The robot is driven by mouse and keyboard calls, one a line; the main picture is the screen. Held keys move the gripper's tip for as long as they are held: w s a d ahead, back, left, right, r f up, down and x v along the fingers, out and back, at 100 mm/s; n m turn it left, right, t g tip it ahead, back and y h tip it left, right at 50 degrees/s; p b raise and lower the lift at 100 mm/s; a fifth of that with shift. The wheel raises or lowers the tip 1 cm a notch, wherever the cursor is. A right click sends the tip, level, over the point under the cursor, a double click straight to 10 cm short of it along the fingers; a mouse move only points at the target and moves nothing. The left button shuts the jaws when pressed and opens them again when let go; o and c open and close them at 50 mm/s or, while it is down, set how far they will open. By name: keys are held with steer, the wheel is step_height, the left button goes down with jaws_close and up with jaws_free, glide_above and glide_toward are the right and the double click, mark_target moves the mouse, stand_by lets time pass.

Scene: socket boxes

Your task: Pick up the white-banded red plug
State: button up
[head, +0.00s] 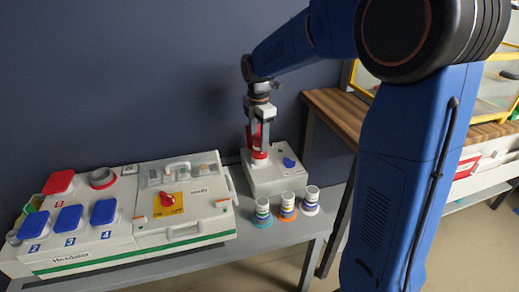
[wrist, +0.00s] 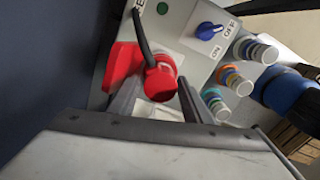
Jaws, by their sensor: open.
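The white-banded red plug (wrist: 161,80) sits at the grey socket box in the wrist view, with a dark cable rising from it. A pale part shows just below its red body. In the head view its red body (head: 259,155) shows low between the fingers, mostly covered by them. My gripper (head: 259,147) points down over the box with its fingers around the plug. In the wrist view the open fingers of my gripper (wrist: 158,97) stand on either side of the plug. I cannot tell whether they touch it.
The small socket box (head: 275,179) has a blue knob (head: 289,162). A raised red flap (wrist: 121,65) stands beside the plug. Several ring-banded plugs (head: 286,207) stand in front on the grey table (head: 262,237). A larger box with a red switch (head: 168,198) is left. The wall is close behind.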

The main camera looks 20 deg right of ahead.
steer(key=shift+f, duration=0.3)
steer(key=shift+c, duration=0.6)
steer(key=c, duration=0.8)
steer(key=shift+o, duration=0.2)
steer(key=shift+r, duration=0.1)
step_height(320, 180, up, 10)
steer(key=shift+f, duration=0.1)
